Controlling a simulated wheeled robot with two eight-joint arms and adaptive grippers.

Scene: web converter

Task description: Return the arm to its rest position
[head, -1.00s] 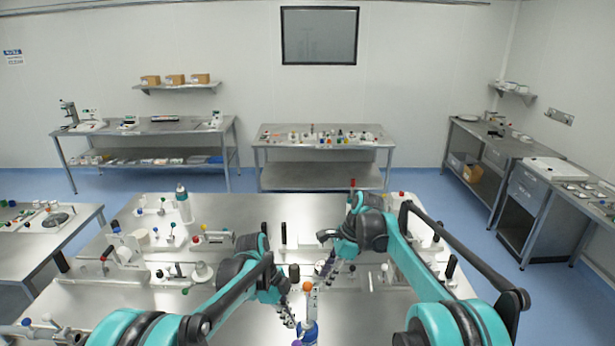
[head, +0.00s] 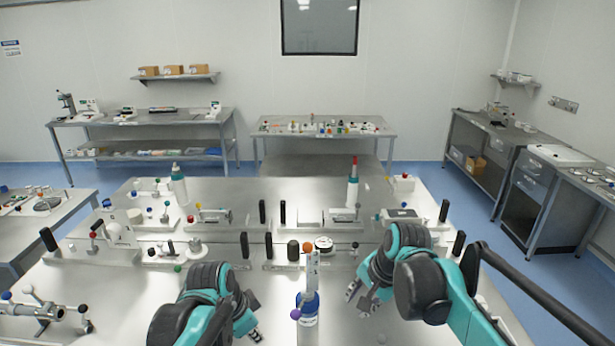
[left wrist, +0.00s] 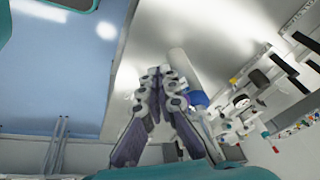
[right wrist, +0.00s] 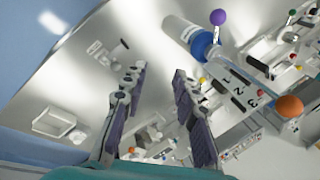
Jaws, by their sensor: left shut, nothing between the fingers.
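My right gripper (head: 362,300) is right of the bottle, over the table. In the right wrist view (right wrist: 159,75) its fingers stand apart and empty. Both arms are bent close to my body and apart from each other.
The steel table (head: 235,189) carries rows of fixtures with coloured knobs and black handles. A lever fixture (head: 48,313) stands at the near left. A white bottle with a red tip (head: 352,187) stands farther back. Bare steel shows around the grippers.

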